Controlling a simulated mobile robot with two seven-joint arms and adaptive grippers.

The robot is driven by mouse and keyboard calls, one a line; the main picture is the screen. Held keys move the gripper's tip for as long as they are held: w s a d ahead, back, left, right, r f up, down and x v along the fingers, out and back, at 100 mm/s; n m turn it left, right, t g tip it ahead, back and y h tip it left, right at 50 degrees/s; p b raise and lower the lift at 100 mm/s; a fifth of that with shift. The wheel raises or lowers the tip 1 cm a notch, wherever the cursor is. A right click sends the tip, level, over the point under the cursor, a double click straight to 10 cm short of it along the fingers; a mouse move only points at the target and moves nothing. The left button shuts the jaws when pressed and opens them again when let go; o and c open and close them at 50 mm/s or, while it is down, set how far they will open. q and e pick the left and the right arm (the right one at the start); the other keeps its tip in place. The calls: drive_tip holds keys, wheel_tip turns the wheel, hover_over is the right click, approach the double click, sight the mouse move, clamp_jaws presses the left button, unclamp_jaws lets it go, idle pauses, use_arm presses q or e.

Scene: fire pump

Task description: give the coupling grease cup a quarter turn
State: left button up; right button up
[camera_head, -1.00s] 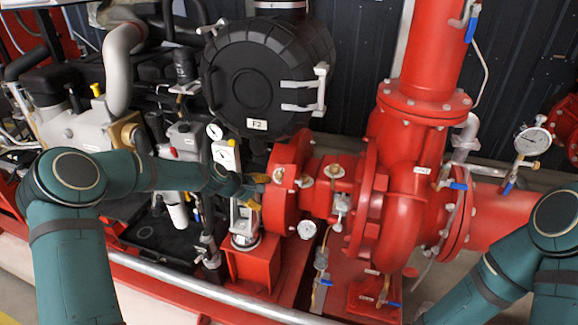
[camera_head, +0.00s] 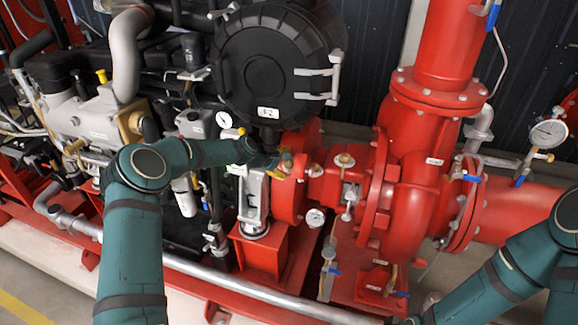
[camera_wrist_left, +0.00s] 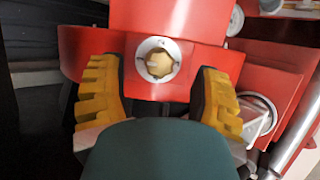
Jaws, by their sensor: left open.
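The coupling grease cup shows in the left wrist view as a brass knob (camera_wrist_left: 159,63) inside a pale round collar on the red coupling housing (camera_wrist_left: 215,25). My left gripper (camera_wrist_left: 160,85) is open, with a yellow padded finger on each side of the cup and a visible gap to each. In the head view the left gripper (camera_head: 280,162) is at the red coupling housing (camera_head: 288,198), and its fingers largely hide the cup. My right arm enters at the lower right; its gripper is out of view.
A second brass-topped fitting (camera_head: 345,160) sits to the right on the red pump (camera_head: 405,205). A black round housing (camera_head: 270,65) hangs just above my left gripper. A small gauge (camera_head: 315,217) is below right. A grey pipe (camera_head: 240,291) runs along the front.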

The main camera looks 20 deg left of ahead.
sight(288, 164)
use_arm(q)
drive_tip(key=shift+x, duration=1.65)
clamp_jaws()
